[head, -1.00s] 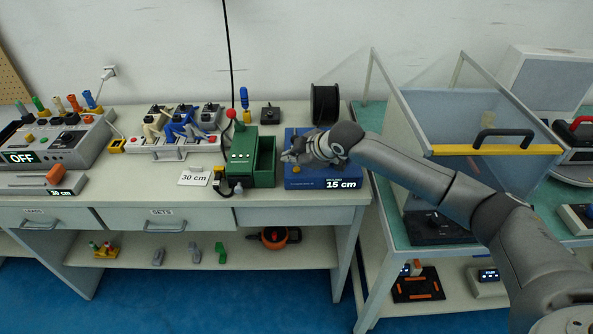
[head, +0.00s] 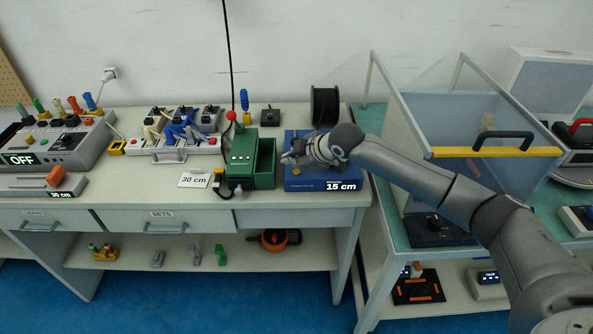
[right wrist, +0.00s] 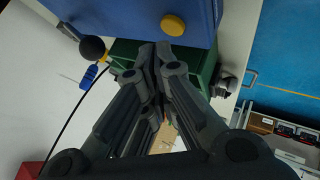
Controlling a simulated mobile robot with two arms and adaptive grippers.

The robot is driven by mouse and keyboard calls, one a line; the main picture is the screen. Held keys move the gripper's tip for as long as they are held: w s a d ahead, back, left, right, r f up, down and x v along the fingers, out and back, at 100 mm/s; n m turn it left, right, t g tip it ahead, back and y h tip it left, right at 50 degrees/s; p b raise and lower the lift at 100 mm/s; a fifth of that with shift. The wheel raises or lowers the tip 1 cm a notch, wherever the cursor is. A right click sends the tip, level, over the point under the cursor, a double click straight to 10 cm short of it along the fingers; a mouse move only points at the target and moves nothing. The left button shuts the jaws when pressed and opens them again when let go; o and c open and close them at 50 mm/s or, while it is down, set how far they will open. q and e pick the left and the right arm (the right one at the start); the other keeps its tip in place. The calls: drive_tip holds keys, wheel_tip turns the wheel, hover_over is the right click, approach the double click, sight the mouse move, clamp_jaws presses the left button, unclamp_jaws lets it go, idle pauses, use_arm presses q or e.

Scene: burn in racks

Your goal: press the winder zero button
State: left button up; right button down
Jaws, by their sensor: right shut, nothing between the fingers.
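The winder is a blue box (head: 309,184) with a "15 cm" display on its front, at the right end of the bench. A round yellow button (head: 296,171) sits on its top; it also shows in the right wrist view (right wrist: 173,25). My right gripper (head: 287,158) is over the blue box, beside the yellow button. In the right wrist view its closed fingertips (right wrist: 155,48) are just below the button, apart from it in the picture. Nothing is between the fingers. The exact height above the box is hard to tell. My left gripper is not in view.
A green box (head: 241,160) with a red-knobbed lever stands left of the winder. A black spool (head: 325,106) stands behind it. A clear-walled enclosure with a yellow edge (head: 490,151) is at the right. A "30 cm" card (head: 194,180) lies on the bench.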

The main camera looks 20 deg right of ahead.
sight(294, 172)
drive_tip(key=shift+f, duration=0.15)
drive_tip(key=shift+f, duration=0.25)
drive_tip(key=shift+f, duration=0.5)
idle(1.0)
drive_tip(key=shift+r+p, duration=0.85)
drive_tip(key=shift+p, duration=0.25)
wheel_tip(294, 172, up, 5)
drive_tip(key=p, duration=0.5)
